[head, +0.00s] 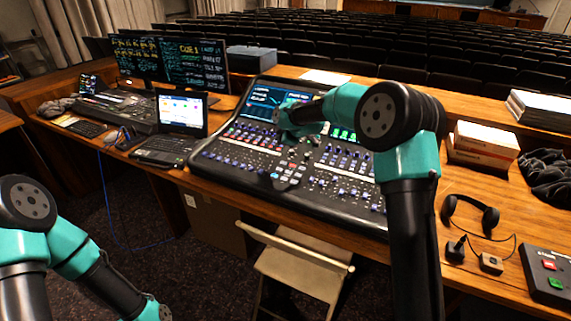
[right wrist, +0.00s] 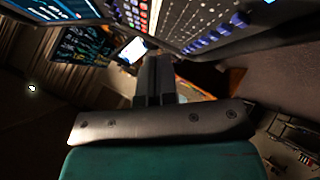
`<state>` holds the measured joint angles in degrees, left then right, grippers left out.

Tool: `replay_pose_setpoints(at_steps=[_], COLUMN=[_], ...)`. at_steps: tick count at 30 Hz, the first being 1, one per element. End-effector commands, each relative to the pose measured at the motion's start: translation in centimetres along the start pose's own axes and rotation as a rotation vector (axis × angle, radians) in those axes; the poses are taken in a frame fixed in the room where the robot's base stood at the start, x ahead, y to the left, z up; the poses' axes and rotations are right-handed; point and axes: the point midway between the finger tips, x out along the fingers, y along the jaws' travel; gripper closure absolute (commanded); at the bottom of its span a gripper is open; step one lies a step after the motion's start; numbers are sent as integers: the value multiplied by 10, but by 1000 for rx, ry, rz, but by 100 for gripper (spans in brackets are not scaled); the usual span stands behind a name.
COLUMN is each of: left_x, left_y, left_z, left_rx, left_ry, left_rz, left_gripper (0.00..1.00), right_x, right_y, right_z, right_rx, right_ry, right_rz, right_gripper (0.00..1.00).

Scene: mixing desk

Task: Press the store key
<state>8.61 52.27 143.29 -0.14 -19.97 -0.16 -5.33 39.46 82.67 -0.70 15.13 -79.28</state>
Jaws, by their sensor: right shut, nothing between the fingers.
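The mixing desk (head: 330,184) stands on the wooden table, with a screen (head: 268,101) at its upper left and rows of knobs, faders and small keys. A cluster of pale keys (head: 291,176) sits near its middle. I cannot read any label, so I cannot tell which key is the store key. My right arm reaches over the desk and its wrist hangs above the upper panel, covering part of it. My right gripper (right wrist: 155,75) is shut and empty in the right wrist view, with the desk (right wrist: 205,22) beyond the fingers. My left gripper is out of view.
A laptop (head: 170,138) and two monitors (head: 166,64) stand left of the desk. Boxes (head: 484,143), a headset (head: 470,214) and a control box with red and green buttons (head: 549,281) lie to the right. A folding chair (head: 297,262) stands in front.

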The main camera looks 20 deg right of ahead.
Motion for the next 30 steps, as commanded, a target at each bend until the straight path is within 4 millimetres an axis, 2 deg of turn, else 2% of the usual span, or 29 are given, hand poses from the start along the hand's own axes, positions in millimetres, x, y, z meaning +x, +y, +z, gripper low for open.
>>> replay_pose_setpoints(at_steps=[11,30], left_x=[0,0], left_y=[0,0], left_z=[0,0], left_rx=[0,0], left_ry=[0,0], left_rz=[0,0], left_gripper=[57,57], right_x=[11,58], right_y=[-8,-42], right_z=[8,42], right_rx=[3,2], right_ry=[0,0], right_rz=[0,-1], right_gripper=[100,100])
